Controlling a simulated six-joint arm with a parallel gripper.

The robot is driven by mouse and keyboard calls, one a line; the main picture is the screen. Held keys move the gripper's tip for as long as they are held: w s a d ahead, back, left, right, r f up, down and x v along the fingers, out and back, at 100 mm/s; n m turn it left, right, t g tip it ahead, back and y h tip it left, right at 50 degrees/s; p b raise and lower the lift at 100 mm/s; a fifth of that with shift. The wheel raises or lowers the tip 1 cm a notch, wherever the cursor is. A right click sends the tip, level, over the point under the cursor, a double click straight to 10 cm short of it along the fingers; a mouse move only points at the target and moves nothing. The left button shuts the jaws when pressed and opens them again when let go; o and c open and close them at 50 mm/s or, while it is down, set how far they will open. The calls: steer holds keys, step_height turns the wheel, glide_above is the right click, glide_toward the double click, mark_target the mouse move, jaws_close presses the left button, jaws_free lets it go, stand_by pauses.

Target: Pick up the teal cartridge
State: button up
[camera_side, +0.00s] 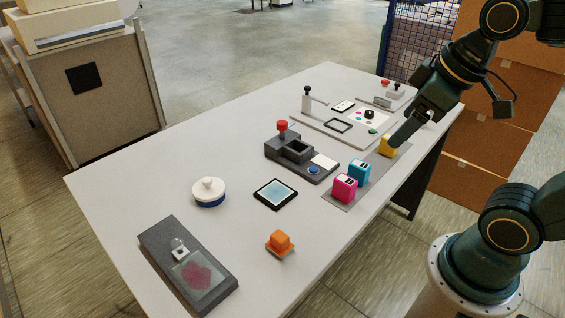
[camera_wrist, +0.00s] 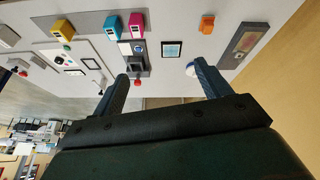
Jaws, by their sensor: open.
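The teal cartridge (camera_side: 358,171) stands on a grey mat (camera_side: 378,175) between the pink cartridge (camera_side: 344,187) and the yellow cartridge (camera_side: 387,146). In the wrist view the teal cartridge (camera_wrist: 113,27) is near the top, left of the pink cartridge (camera_wrist: 137,25) and right of the yellow cartridge (camera_wrist: 62,30).
A dark grey fixture (camera_side: 300,152) with a red knob stands left of the cartridges. A white board (camera_side: 345,122) with small parts lies behind. A blue-screened square (camera_side: 275,194), an orange block (camera_side: 280,242), a white-lidded jar (camera_side: 208,193) and a grey slab (camera_side: 187,262) are nearer.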

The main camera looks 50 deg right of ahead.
steer(key=w+d+f+n+g, duration=0.1)
steer(key=w+d+f+n, duration=0.15)
steer(key=w+n, duration=0.2)
steer(key=n+g, duration=0.4)
steer(key=n, duration=0.8)
glide_above(361, 164)
step_height(361, 164, down, 14)
steer(key=shift+w+a, duration=0.1)
steer(key=shift+a, duration=0.1)
steer(key=shift+f, duration=0.15)
step_height(361, 164, down, 7)
steer(key=shift+f, duration=0.7)
steer(key=shift+f, duration=0.1)
steer(key=shift+d+f, duration=0.15)
steer(key=shift+f, duration=2.35)
